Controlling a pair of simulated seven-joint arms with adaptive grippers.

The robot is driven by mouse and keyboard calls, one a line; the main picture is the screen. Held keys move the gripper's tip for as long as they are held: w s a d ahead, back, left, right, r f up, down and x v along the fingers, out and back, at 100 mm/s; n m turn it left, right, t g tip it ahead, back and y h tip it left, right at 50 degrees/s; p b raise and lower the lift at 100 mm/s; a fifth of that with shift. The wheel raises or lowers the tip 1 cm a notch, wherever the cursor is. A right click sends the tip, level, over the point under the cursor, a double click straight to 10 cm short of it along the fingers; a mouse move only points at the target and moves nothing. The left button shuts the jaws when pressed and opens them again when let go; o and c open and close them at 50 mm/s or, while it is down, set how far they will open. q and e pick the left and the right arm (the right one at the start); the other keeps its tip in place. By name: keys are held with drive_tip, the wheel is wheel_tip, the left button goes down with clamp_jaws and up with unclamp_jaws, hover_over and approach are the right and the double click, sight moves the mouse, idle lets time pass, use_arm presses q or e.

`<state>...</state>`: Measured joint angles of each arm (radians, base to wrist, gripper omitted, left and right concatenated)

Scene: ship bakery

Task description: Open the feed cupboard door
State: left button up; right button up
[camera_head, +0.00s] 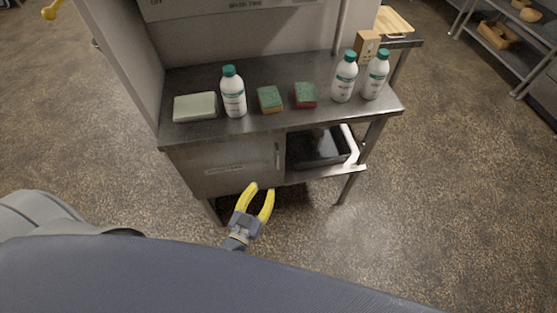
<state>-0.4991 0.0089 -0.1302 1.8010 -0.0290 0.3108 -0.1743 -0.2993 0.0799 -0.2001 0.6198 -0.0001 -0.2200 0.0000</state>
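The cupboard door (222,166) is a grey metal panel under the left half of the steel counter. It looks shut, and its label is too small to read. A short vertical handle (278,154) is near the door's right edge. My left gripper (263,190) has yellow fingers spread apart, with nothing between them. In the picture it is just below the door's lower right part and under the handle, apart from the handle. My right gripper is not in view.
Several white bottles (233,93), sponges (270,99) and a pale block (195,106) stand on the counter (290,74). Right of the door, an open shelf holds a black tray (318,147). The speckled floor in front is clear.

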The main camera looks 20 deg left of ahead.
sight(278, 167)
use_arm(q)
drive_tip(key=w, duration=0.4)
drive_tip(key=w+d, duration=0.1)
drive_tip(key=w, duration=0.8)
drive_tip(key=shift+w+d, duration=0.2)
drive_tip(key=shift+o, duration=0.3)
clamp_jaws()
